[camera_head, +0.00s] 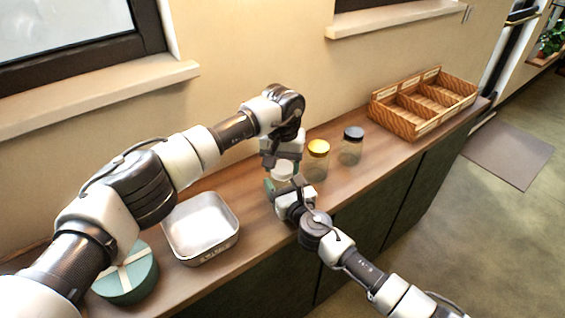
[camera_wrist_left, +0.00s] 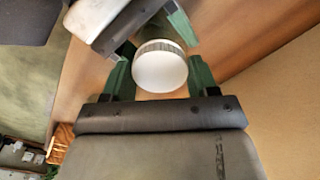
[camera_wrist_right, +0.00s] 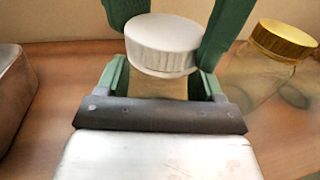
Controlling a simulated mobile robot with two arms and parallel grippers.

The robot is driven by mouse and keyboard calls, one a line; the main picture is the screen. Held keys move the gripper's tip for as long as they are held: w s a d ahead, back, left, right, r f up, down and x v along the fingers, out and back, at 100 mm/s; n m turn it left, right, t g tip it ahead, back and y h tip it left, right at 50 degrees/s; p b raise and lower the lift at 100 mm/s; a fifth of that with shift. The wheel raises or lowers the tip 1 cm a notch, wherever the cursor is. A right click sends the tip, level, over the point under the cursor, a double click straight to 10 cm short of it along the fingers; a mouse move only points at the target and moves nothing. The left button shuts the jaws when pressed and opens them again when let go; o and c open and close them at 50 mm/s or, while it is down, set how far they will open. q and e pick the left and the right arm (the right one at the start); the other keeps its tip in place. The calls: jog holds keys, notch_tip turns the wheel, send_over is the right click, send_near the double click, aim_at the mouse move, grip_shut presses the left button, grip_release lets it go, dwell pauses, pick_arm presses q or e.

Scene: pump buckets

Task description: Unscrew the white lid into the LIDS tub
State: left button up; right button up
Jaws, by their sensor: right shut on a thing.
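The white lid (camera_wrist_right: 163,42) sits on top of a clear jar (camera_wrist_right: 158,88) in the right wrist view. It also shows from above in the left wrist view (camera_wrist_left: 160,70). My right gripper (camera_wrist_right: 160,82) is shut on the jar body below the lid. My left gripper (camera_wrist_left: 160,72) is over the lid from above, with its green fingers on either side and apparently open. In the head view the grippers hide most of the jar. The metal tub (camera_head: 212,254) stands on the counter to the left, empty, with small dark lettering on its front.
A gold-lidded jar (camera_head: 317,160) and a black-lidded jar (camera_head: 352,145) stand to the right of my grippers. A divided wicker tray (camera_head: 400,122) is farther right. A round green box (camera_head: 128,278) with a pale ribbon is left of the tub. The wall runs close behind the counter.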

pick_arm(q)
jog(key=c, duration=0.5)
jog(key=n, duration=1.3)
jog(key=shift+n, duration=0.4)
jog(key=n, duration=0.4)
jog(key=shift+r, duration=0.1)
jog(key=n, duration=0.4)
jog(key=shift+n, duration=0.3)
jog(key=n, duration=1.2)
jog(key=shift+n, duration=0.4)
jog(key=n, duration=1.2)
jog(key=shift+n, duration=0.4)
jog(key=n, duration=0.6)
